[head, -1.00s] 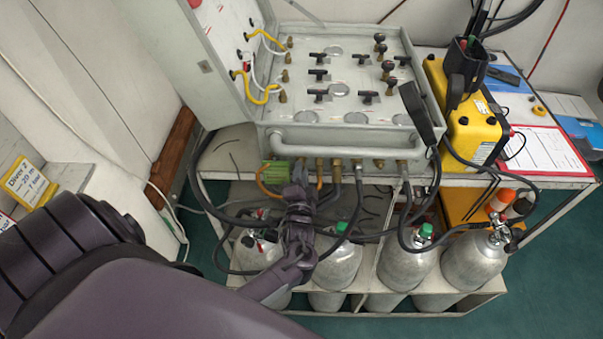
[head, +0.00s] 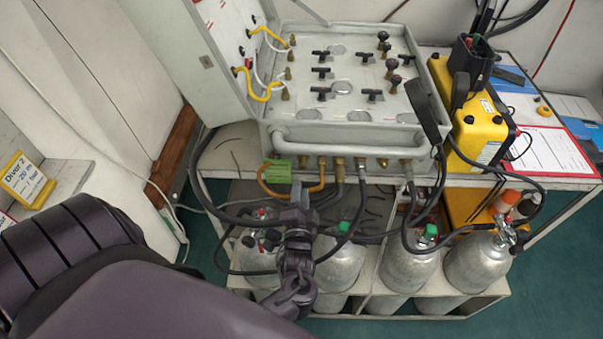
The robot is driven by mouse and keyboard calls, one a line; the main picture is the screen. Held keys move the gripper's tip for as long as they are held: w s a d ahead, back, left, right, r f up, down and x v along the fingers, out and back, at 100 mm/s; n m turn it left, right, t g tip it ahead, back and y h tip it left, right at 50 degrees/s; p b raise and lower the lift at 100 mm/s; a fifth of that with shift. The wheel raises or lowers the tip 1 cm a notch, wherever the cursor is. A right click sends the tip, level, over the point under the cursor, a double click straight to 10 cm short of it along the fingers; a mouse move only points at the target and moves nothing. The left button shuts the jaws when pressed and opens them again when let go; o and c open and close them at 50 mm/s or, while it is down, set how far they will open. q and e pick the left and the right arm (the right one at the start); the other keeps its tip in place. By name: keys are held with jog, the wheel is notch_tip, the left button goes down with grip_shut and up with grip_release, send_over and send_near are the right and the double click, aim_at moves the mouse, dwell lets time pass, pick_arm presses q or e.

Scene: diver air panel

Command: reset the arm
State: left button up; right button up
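My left arm comes in from the lower left and bends up to my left gripper (head: 297,195). The gripper points at the front of the grey air panel (head: 350,138), just below its row of brass hose fittings (head: 338,163). The fingers are small and dark, seen from behind, and I cannot tell whether they are open or shut. No held object shows at them. A green tag (head: 277,171) and an orange hose (head: 268,187) are just left of the fingertips. My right gripper is not in view.
Several grey cylinders (head: 408,264) stand in a rack below the bench, with black hoses looping across. A yellow unit (head: 478,138) and a red-bordered sheet (head: 548,150) are on the right. The panel's open lid (head: 215,65) stands at left. Green floor (head: 555,270) is free at lower right.

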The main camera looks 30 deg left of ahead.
pick_arm(q)
jog(key=shift+s+d, duration=0.1)
jog(key=shift+s, duration=0.05)
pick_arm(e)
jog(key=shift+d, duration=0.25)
pick_arm(q)
jog(key=shift+f, duration=0.1)
jog(key=s+d+f+g+h+b, duration=0.1)
jog(key=s+f+g+h, duration=0.15)
jog(key=f, duration=0.65)
jog(key=s+d+f+g+h, duration=0.1)
jog(key=s+d+f+h, duration=0.15)
jog(key=f, duration=0.65)
jog(key=s+d+f+g+h+b, duration=0.15)
jog(key=s+f, duration=0.25)
jog(key=f, duration=0.5)
jog(key=s+f+n+g+h, duration=0.1)
jog(key=s+f+g, duration=0.3)
jog(key=s+f, duration=0.4)
jog(key=s+f+n+g+h+b, duration=0.1)
jog(key=s+f+g, duration=0.4)
jog(key=s, duration=1.4)
notch_tip(320, 180, down, 4)
jog(key=shift+d+f+n+h, duration=0.3)
jog(key=shift+n+h, duration=0.25)
jog(key=shift+n, duration=0.45)
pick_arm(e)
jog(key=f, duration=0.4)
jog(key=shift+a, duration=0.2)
